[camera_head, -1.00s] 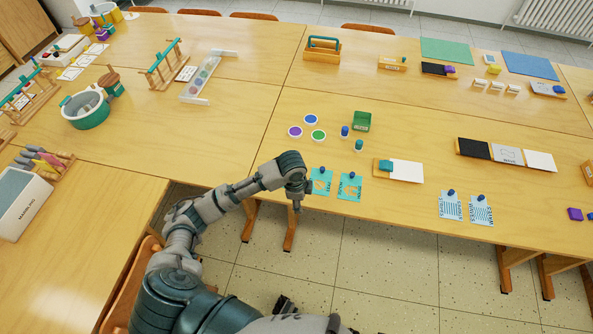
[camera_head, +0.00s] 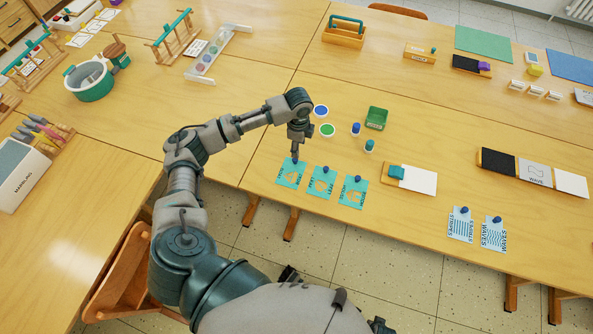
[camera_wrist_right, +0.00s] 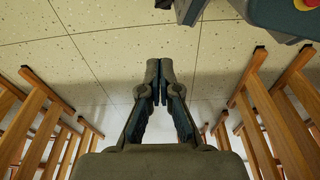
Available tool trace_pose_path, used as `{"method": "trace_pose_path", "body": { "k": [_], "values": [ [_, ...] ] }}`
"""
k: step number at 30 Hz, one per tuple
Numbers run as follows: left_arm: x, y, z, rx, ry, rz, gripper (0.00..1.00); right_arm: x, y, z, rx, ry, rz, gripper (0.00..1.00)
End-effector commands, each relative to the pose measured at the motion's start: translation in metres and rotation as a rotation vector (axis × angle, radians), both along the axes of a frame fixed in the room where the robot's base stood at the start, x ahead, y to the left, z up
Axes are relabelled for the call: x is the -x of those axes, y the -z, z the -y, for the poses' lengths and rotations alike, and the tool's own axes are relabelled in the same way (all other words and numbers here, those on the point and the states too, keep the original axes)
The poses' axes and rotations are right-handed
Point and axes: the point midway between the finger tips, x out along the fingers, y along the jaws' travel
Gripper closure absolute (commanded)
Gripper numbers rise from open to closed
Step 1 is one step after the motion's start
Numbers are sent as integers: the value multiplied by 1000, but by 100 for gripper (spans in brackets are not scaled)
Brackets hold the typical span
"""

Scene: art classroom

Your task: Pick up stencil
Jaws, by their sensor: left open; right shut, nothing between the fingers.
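Three teal stencil cards with dark blue knobs lie in a row near the table's front edge in the head view: a left stencil (camera_head: 288,175), a middle stencil (camera_head: 321,188) and a right stencil (camera_head: 352,197). Their small lettering is hard to read. My left gripper (camera_head: 295,157) points down at the left stencil's knob and hides part of it. It is open; whether it touches the knob cannot be told. My right gripper (camera_wrist_right: 158,82) is shut and empty in the right wrist view, with only floor and chair or table legs around it.
Two pale blue cards with knobs, one of stripes (camera_head: 460,226) and one of waves (camera_head: 492,235), lie to the right. A wooden holder with a white card (camera_head: 420,180), a green box (camera_head: 376,118) and paint discs (camera_head: 327,130) are behind. Bare floor lies in front of the table.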

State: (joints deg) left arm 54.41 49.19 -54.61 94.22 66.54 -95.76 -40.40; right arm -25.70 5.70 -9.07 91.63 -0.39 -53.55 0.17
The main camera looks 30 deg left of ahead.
Motion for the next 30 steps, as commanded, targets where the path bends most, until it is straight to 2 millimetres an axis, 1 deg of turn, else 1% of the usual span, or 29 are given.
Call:
{"method": "trace_pose_path", "body": {
  "k": [1, 3, 8, 14, 18, 21, 26, 29, 30],
  "values": [
    [1, 11, -3, 0, -3, -3, 48, -1, -3, -2, 0, 1, 1, 100],
    [2, 20, -4, 2, -3, -3, 48, -3, -7, -3, 0, 2, 3, 100],
    [2, 28, 0, -2, -2, 1, 48, -5, -12, -2, -3, 2, 4, 100],
    [7, 57, 9, -9, -1, -2, 48, -12, -23, 1, -12, 2, 11, 100],
    [6, 73, 9, -9, -2, 0, 48, -15, -32, 2, -11, 4, 13, 100],
    [7, 76, 6, -6, -1, 1, 48, -15, -35, 0, -8, 4, 13, 100],
    [6, 77, 2, -2, -2, 1, 48, -15, -36, -2, -3, 5, 13, 100],
    [6, 77, 1, 0, -2, 1, 71, -16, -36, -3, -6, 4, 11, 100],
    [6, 77, 1, 0, -2, 1, 81, -16, -35, -3, -6, 4, 11, 100]
  ]
}}
